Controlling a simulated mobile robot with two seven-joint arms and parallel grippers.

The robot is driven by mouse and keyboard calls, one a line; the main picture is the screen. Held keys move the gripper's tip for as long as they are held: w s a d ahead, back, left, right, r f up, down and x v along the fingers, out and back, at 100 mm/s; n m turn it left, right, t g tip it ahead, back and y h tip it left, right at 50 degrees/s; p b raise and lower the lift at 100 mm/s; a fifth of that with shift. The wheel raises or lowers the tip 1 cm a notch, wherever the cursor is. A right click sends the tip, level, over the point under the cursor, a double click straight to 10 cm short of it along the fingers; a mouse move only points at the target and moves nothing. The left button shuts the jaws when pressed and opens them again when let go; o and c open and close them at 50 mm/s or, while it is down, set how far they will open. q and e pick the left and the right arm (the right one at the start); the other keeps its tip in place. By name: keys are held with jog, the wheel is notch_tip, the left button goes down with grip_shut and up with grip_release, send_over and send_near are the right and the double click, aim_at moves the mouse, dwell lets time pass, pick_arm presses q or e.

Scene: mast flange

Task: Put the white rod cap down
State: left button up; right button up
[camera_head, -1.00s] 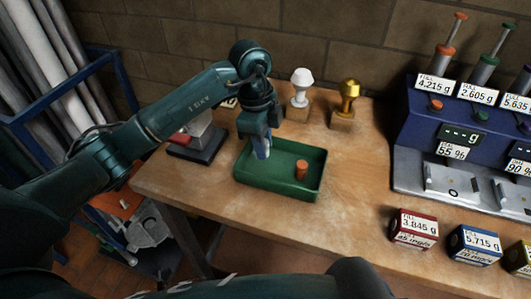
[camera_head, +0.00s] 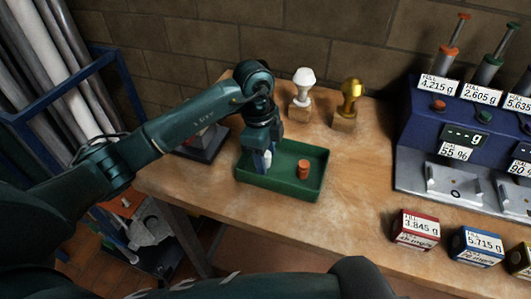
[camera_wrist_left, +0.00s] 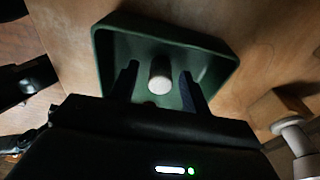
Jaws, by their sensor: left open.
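The white rod cap (camera_head: 267,159) is a small pale cylinder in the left part of the green tray (camera_head: 270,189). In the left wrist view the cap (camera_wrist_left: 160,75) is between the two fingers of my left gripper (camera_wrist_left: 158,88), with a gap visible on each side. My left gripper (camera_head: 264,161) is open and points down into the tray. Its fingers partly hide the cap in the head view. An orange-red cap (camera_head: 303,169) stands in the right part of the tray. My right gripper is not in view.
A white knobbed piece (camera_head: 302,85) and a gold one (camera_head: 349,95) stand on wooden blocks behind the tray. A blue dispenser unit (camera_head: 440,120) is at the right. Red (camera_head: 415,230) and blue (camera_head: 476,246) boxes stand near the front edge. The table between tray and boxes is clear.

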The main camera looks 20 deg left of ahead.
pick_arm(q)
notch_tip(320, 180, up, 12)
jog(key=a, duration=0.1)
jog(key=shift+a+r, duration=0.15)
jog(key=shift+a, duration=0.1)
dwell(0.6)
